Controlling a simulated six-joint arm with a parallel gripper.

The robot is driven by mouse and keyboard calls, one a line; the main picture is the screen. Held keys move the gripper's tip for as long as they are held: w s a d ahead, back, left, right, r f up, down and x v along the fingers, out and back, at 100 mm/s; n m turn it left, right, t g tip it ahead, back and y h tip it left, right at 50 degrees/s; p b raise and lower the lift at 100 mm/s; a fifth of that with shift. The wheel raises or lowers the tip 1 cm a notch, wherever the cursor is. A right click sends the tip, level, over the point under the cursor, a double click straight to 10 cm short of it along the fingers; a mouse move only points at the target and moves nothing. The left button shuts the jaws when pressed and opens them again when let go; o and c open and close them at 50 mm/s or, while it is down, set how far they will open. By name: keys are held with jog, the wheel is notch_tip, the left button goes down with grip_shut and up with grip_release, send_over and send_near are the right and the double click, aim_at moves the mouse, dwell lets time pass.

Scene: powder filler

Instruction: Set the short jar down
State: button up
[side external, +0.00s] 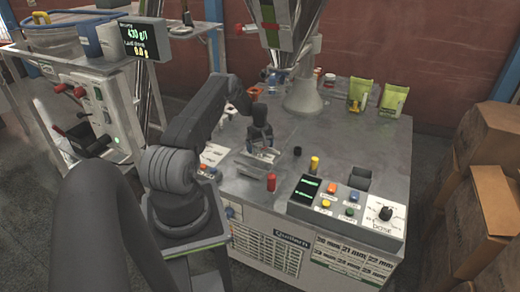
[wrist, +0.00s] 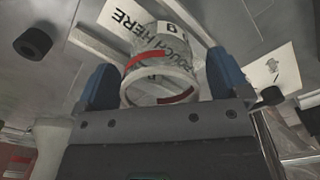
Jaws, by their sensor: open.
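The short jar (wrist: 160,85) is clear with a red band and shows between the two blue fingers of my gripper (wrist: 166,76) in the wrist view. My gripper is open, with a finger on each side of the jar and a narrow gap on both sides. Printed lettering shows through and beside the jar's clear wall. In the side view my gripper (side external: 262,150) points down low over the left middle of the metal table (side external: 330,140). The jar is too small and too covered there to make out clearly.
A control box (side external: 346,208) with buttons and a dial stands at the table's front right. A red cylinder (side external: 271,182) and a yellow one (side external: 314,163) stand near my gripper. Two green pouches (side external: 393,99) are at the back right. The table's right middle is clear.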

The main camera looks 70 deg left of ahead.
jog(key=c, duration=1.1)
jog(key=shift+r, duration=0.15)
